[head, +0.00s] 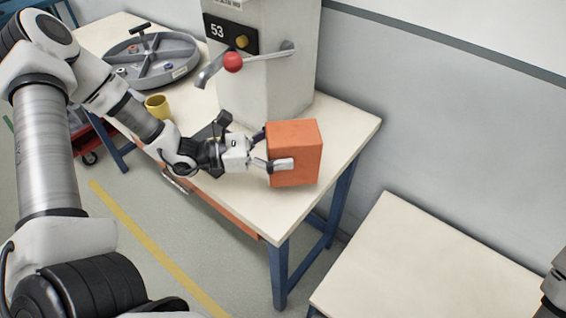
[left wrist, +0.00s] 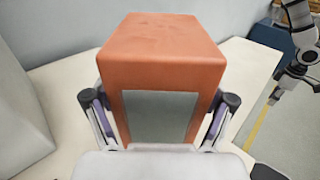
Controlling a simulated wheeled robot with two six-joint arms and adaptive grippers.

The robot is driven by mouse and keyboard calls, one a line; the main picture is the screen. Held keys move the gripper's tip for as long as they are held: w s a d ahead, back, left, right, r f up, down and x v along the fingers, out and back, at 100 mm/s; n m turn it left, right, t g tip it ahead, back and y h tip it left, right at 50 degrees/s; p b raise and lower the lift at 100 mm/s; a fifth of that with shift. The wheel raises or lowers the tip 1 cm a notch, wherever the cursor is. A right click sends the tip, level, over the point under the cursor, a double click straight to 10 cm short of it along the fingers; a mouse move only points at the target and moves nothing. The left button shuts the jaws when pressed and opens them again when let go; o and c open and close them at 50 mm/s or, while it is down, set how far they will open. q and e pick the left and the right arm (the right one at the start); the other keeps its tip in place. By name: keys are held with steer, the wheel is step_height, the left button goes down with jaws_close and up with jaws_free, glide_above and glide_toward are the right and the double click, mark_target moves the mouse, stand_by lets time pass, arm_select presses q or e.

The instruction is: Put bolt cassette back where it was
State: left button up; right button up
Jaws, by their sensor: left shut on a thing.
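The orange box (head: 296,150), which I take to be the bolt cassette, is at the right end of the cream table (head: 345,132). My left gripper (head: 276,150) is shut on it, with one finger on each side. In the left wrist view the cassette (left wrist: 165,48) stands upright between the two fingers (left wrist: 165,112), with a grey panel on the face toward me. I cannot tell whether its bottom touches the table.
A grey cabinet (head: 275,85) marked 53, with a red-knobbed lever (head: 233,62), stands behind my left gripper. A round divided grey tray (head: 150,75) and a yellow cup (head: 157,106) are at the left. A second cream table (head: 425,265) at the lower right is bare.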

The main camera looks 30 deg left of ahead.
arm_select(q)
steer(key=f, duration=0.3)
steer(key=shift+w+f, duration=0.35)
steer(key=shift+s+f+b, duration=0.1)
steer(key=shift+b, duration=0.2)
steer(key=o, duration=1.1)
steer(key=shift+o, duration=0.2)
